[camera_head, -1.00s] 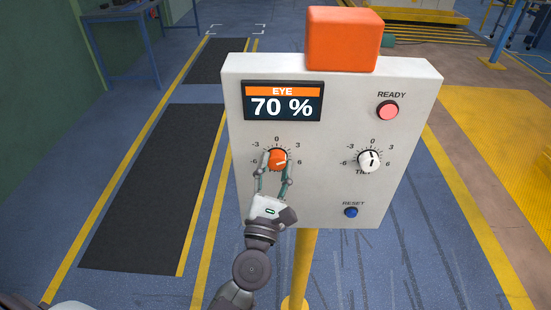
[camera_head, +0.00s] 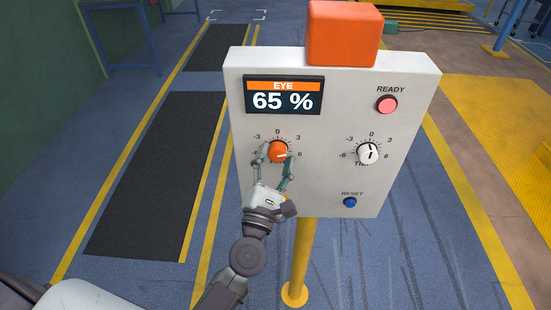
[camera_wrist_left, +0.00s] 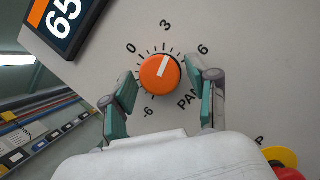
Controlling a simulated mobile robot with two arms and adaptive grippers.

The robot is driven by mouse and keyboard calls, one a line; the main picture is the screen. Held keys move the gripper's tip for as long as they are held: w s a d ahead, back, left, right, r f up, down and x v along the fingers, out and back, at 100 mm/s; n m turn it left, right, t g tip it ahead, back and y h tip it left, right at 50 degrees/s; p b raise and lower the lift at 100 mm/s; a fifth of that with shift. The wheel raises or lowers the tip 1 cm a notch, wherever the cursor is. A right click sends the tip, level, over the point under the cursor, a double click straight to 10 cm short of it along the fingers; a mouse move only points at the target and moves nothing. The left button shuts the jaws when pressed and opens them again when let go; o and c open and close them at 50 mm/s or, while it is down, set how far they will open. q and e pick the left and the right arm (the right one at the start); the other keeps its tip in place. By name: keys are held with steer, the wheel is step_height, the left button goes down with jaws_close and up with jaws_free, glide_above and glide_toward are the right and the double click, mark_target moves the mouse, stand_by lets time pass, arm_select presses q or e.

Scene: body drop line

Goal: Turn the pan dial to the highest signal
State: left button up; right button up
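The orange pan dial (camera_head: 278,150) sits on the left of a light grey panel (camera_head: 325,185). In the left wrist view the dial (camera_wrist_left: 160,73) has its white mark between 3 and 6. The display (camera_head: 283,96) reads EYE 65 %. My left gripper (camera_head: 277,157) is in front of the dial with one finger on each side. My right gripper is out of view.
A second dial (camera_head: 368,153), white, is on the panel's right. A pink-red READY button (camera_head: 387,105) is above it and a blue RESET button (camera_head: 350,202) below. An orange block (camera_head: 344,34) tops the panel. A yellow post (camera_head: 300,262) supports it.

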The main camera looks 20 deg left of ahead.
arm_select(q)
steer(key=shift+s, duration=0.1)
steer(key=v, duration=1.2)
stand_by(0.4)
